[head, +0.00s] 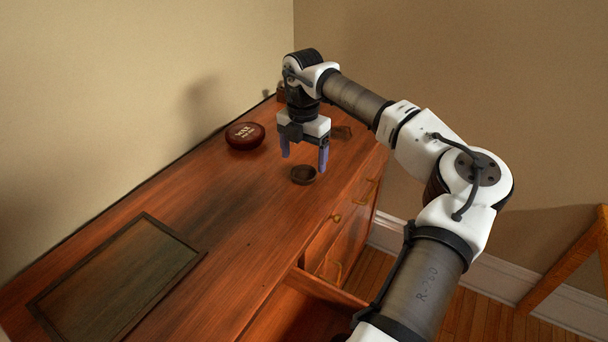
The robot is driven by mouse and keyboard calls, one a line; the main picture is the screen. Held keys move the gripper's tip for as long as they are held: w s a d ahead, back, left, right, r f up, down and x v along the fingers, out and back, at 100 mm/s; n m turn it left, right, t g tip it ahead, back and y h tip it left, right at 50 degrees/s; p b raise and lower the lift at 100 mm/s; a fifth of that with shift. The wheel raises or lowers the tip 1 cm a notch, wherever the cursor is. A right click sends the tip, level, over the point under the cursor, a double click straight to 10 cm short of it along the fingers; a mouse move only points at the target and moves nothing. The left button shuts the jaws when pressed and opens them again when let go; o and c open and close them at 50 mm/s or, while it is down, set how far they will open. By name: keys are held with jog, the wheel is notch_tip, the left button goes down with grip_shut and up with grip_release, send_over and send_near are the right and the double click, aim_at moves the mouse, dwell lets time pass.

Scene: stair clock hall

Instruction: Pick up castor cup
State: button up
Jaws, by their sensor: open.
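The castor cup (304,175) looks like a small, round, dark brown shallow cup. It sits on the wooden desk top (200,218), near the front edge. My gripper (304,159) points down just above and behind the cup, with its two bluish fingers spread apart. Nothing is between the fingers, and they appear apart from the cup. The exact height of the fingertips above the wood is hard to tell.
A round dark red tin (245,136) with pale lettering stands left of my gripper by the wall. A dark framed panel (117,281) lies at the near left. Small brown items sit behind my gripper. An open drawer (290,318) juts out at the front.

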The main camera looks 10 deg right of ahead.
aim_at(304, 176)
notch_tip(304, 176, down, 4)
jog(key=shift+w+d+f+p, duration=0.1)
jog(key=shift+f+p, duration=0.05)
jog(key=shift+p, duration=0.15)
jog(key=c, duration=1.1)
